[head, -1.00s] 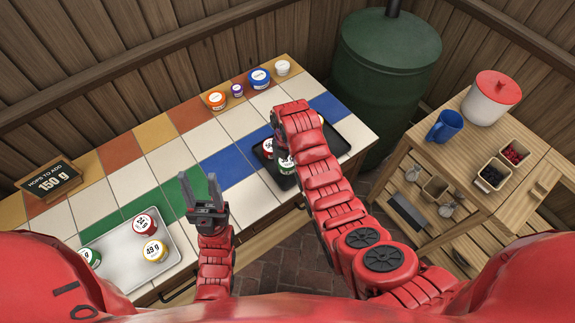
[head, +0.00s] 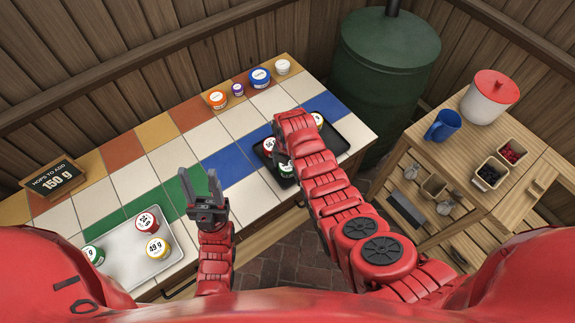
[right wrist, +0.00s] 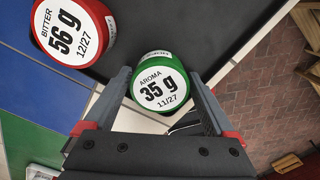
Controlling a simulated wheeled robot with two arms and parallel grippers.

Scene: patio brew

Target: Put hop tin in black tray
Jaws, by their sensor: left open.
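The black tray (head: 340,137) lies on the tiled counter. A red-rimmed 56 g tin (right wrist: 74,28) lies in it, and another tin (head: 318,118) shows near its far end. My right gripper (right wrist: 161,88) is shut on a green hop tin (right wrist: 160,80) marked "AROMA 35 g", a finger at each side. It holds it at the tray's near edge; in the head view the tin is partly hidden by my right arm. Whether the tin's base touches the tray is hidden. My left gripper (head: 203,188) is open and empty above the counter, right of the silver tray.
The silver tray (head: 120,262) at left holds a red 24 g tin (head: 147,219), a yellow 49 g tin (head: 158,248) and a green tin (head: 93,254). A sign (head: 52,178) reads 150 g. Several tubs (head: 259,78) line the counter's back. A wooden shelf (head: 465,150) stands right.

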